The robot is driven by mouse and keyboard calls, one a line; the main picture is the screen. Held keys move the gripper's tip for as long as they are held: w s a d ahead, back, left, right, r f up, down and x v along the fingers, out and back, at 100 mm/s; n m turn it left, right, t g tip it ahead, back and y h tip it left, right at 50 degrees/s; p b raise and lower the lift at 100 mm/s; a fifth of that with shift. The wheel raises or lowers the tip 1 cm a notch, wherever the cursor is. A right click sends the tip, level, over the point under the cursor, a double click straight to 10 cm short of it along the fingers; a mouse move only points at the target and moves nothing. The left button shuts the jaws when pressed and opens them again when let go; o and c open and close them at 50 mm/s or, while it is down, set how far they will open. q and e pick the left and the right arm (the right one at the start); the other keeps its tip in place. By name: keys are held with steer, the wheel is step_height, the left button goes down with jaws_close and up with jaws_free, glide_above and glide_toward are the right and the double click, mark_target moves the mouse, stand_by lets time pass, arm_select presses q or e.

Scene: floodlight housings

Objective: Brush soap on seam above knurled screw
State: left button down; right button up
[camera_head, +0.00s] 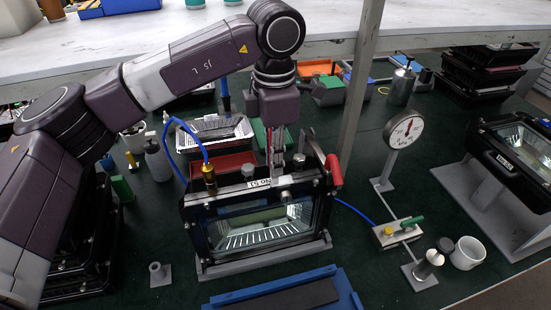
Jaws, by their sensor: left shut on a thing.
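The floodlight housing (190,222) stands upright at the centre, its glass front facing me and a "No 51" label on its top edge. Knurled screws sit along the upper edge, one of them a grey knob (285,196) at the front. My left gripper (276,168) reaches down from above to the housing's top edge, just behind that knob. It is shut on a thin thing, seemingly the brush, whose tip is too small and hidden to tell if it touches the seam. I cannot make out soap. My right gripper is not in view.
A brass fitting with a blue hose (186,128) rises from the housing's left top. A red-handled clamp (333,171) is at its right. A dial gauge (403,130), a valve block (398,234) and a white cup (467,253) stand right. A blue tray (347,292) lies in front.

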arm_select(q)
steer(key=shift+s+a, duration=0.1)
steer(key=shift+a, duration=0.15)
steer(key=shift+a+r, duration=0.1)
steer(key=shift+a, duration=0.1)
steer(key=shift+r+p, duration=0.3)
steer(key=shift+r, duration=0.65)
steer(key=shift+d+r+p, duration=0.25)
steer(key=shift+r+p, duration=0.1)
steer(key=shift+r, duration=0.3)
steer(key=shift+a+r+p, duration=0.15)
steer(key=shift+r+p, duration=0.2)
steer(key=shift+r, duration=0.3)
steer(key=shift+r+p, duration=0.4)
steer(key=shift+r, duration=0.4)
steer(key=shift+r+p, duration=0.45)
steer(key=shift+r, duration=0.45)
